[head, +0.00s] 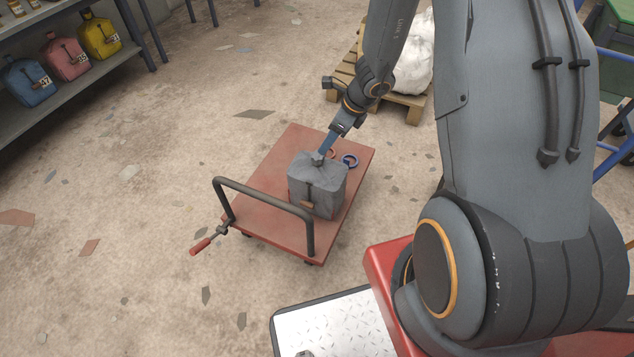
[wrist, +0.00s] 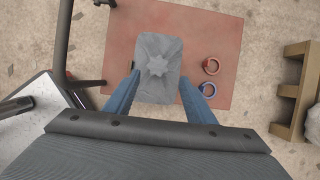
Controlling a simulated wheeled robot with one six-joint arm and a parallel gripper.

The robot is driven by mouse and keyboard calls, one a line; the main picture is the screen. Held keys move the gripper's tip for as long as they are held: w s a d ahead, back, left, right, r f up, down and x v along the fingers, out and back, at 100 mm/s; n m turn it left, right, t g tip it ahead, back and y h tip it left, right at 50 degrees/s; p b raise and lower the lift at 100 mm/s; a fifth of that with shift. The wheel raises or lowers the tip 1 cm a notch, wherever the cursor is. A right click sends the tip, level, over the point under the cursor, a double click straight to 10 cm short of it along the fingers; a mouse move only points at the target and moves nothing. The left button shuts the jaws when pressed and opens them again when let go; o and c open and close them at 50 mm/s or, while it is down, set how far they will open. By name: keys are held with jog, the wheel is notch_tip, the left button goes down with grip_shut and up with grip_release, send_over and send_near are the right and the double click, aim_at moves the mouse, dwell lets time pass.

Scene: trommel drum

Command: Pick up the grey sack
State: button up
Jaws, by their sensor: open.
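The grey sack (head: 317,188) stands upright on a red flatbed cart (head: 262,178), with a dark strap and a small brown tag on its front. In the wrist view the sack (wrist: 157,75) shows from above, with a star-shaped gathered top. My gripper (head: 318,158) is just above the top of the sack in the head view. In the wrist view its two blue fingers (wrist: 158,92) are apart, one toward each side of the sack's near end. I cannot tell whether they touch it. The sack's far side is hidden in the head view.
A blue ring (head: 350,160) and a red ring (head: 332,153) lie on the cart beside the sack. The cart's black handle (head: 262,205) rises at its left end. A pallet (head: 401,108) with a white sack (head: 415,60) stands behind. Shelves (head: 95,77) hold coloured containers at left.

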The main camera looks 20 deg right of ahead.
aim_at(318, 154)
jog(key=b+x, duration=0.2)
jog(key=x, duration=0.5)
jog(key=shift+s+a+f, duration=0.1)
jog(key=shift+a+f, duration=0.2)
jog(key=shift+f, duration=0.05)
grip_shut()
dwell(1.1)
